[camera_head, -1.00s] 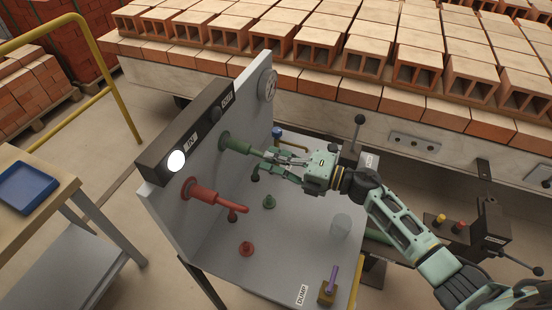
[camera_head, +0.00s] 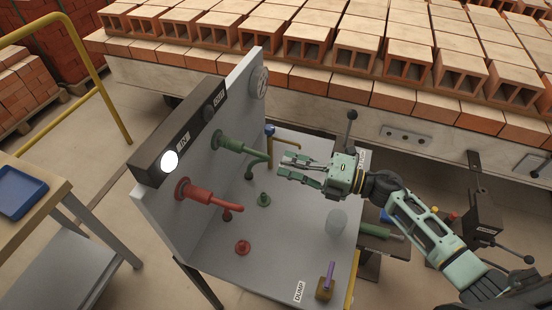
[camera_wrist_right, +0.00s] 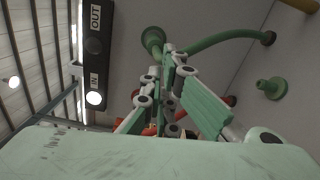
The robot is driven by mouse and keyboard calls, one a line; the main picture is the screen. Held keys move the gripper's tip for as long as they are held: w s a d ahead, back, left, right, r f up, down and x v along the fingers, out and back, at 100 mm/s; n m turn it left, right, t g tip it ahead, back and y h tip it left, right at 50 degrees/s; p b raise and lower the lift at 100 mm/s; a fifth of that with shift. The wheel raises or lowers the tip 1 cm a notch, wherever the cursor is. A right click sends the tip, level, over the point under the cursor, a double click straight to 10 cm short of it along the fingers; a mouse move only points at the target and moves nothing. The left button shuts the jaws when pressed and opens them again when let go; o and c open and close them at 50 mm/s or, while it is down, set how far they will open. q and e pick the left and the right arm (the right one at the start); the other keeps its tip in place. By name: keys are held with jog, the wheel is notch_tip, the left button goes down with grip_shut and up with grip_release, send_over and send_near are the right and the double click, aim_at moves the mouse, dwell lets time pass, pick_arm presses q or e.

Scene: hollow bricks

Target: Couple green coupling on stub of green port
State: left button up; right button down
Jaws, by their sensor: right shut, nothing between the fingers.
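The green port (camera_head: 218,139) is a round green flange on the grey upright panel. The green coupling (camera_head: 232,144) sits at this flange, in line with it, and its green hose curves down towards the tray. The stub itself is hidden, so how far the coupling sits on it cannot be told. My right gripper (camera_head: 282,168) is shut and empty, to the right of the coupling and hose and apart from them. In the right wrist view the green port (camera_wrist_right: 153,40) and the curved green hose (camera_wrist_right: 222,38) show beyond the fingers. My left gripper is not in view.
A red coupling (camera_head: 200,196) sits on the red port below. A green fitting (camera_head: 263,200) and a red fitting (camera_head: 242,247) stand on the grey tray. A translucent cup (camera_head: 337,222) and a purple-handled item (camera_head: 329,276) are right. Hollow bricks (camera_head: 300,35) line the back.

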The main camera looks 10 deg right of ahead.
jog(key=v, duration=0.7)
jog(key=m+b, duration=0.2)
jog(key=m, duration=0.7)
send_near(257, 154)
jog(key=shift+f+x, duration=0.15)
jog(key=shift+x, duration=1.45)
jog(key=shift+f+x, duration=0.15)
jog(key=shift+x, duration=1.45)
jog(key=shift+w+b, duration=0.2)
jog(key=shift+b, duration=0.1)
jog(key=shift+w+a, duration=0.25)
jog(key=shift+a, duration=0.25)
jog(key=shift+s+d, duration=0.1)
jog(key=shift+d, duration=0.05)
